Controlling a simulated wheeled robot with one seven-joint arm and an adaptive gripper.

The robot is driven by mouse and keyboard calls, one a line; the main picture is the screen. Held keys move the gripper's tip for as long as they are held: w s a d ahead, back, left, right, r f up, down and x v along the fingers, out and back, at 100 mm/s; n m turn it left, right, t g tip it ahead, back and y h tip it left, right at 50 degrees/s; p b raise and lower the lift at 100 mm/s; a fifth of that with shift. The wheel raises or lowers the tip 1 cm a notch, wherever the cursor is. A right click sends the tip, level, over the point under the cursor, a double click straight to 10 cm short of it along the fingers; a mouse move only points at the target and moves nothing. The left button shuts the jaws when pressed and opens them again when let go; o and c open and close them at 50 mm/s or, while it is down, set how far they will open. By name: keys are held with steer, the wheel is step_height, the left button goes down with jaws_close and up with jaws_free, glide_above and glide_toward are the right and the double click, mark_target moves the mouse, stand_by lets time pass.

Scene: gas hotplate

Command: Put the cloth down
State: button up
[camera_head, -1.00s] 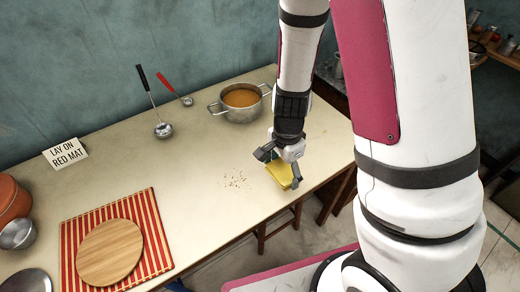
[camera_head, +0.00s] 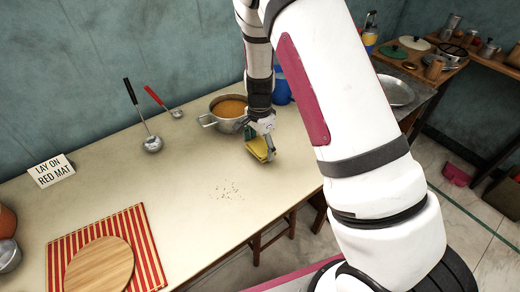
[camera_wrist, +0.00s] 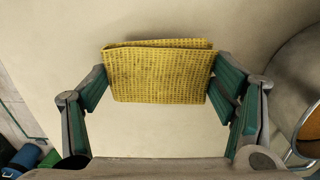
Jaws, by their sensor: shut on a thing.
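The cloth (camera_head: 261,151) is yellow, folded and waffle-textured. It also shows in the wrist view (camera_wrist: 160,72), held between the two green-padded fingers of my gripper (camera_wrist: 160,85). In the head view my gripper (camera_head: 260,143) is at the table's right part, beside the pot and right of a patch of crumbs. The cloth looks tilted there. I cannot tell whether its lower edge touches the table.
A pot of orange soup (camera_head: 229,109) stands close behind my gripper. Crumbs (camera_head: 228,191) lie on the table (camera_head: 180,215). A sign reading "LAY ON RED MAT" (camera_head: 51,170) stands left, and a round board (camera_head: 99,266) lies on a red striped mat (camera_head: 146,246).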

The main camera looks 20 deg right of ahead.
steer(key=shift+f, duration=1.05)
steer(key=shift+f, duration=0.15)
steer(key=o, duration=1.3)
